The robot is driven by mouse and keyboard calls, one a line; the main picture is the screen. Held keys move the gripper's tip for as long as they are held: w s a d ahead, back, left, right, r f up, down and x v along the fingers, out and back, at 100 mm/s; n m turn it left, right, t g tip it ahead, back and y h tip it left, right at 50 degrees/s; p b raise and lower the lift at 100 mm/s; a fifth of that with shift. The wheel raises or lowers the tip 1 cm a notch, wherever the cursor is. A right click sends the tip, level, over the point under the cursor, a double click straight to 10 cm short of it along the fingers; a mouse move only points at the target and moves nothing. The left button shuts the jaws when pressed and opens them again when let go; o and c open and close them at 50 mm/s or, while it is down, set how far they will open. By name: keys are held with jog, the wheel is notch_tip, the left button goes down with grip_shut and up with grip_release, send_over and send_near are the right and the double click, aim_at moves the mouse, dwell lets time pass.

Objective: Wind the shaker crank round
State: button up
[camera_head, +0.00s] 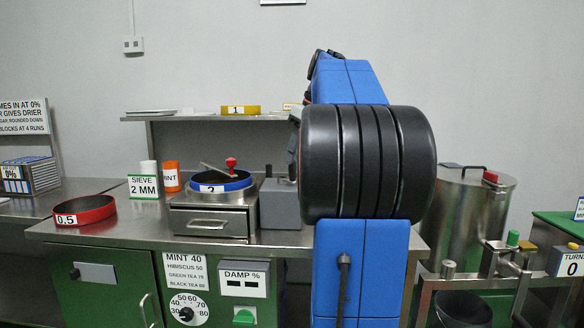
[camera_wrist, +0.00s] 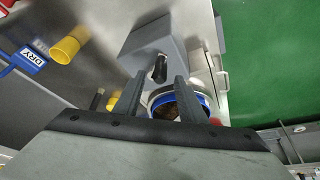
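The shaker (camera_head: 208,222) is a steel box with a drawer on the counter, with a blue sieve ring (camera_head: 208,187) marked 2 on top. A red knob (camera_head: 231,164) and a thin bar show over the ring. A grey block (camera_head: 283,205) stands against its right side, with a short dark upright part. In the wrist view, a dark handle (camera_wrist: 160,69) shows on the grey block (camera_wrist: 145,42); I cannot tell for sure which part is the crank. My gripper (camera_wrist: 156,82) is open, its fingertips near the dark handle, contact unclear. The sieve ring (camera_wrist: 172,97) is partly hidden behind a finger.
A red ring (camera_head: 84,210) marked 0.5 lies left of the shaker. A sieve sign (camera_head: 144,187) and an orange canister (camera_head: 171,176) stand behind. A shelf holds a yellow ring (camera_head: 240,110). A steel drum (camera_head: 467,215) stands right of my arm.

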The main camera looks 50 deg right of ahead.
aim_at(292, 180)
jog(key=shift+x, duration=2.4)
grip_shut()
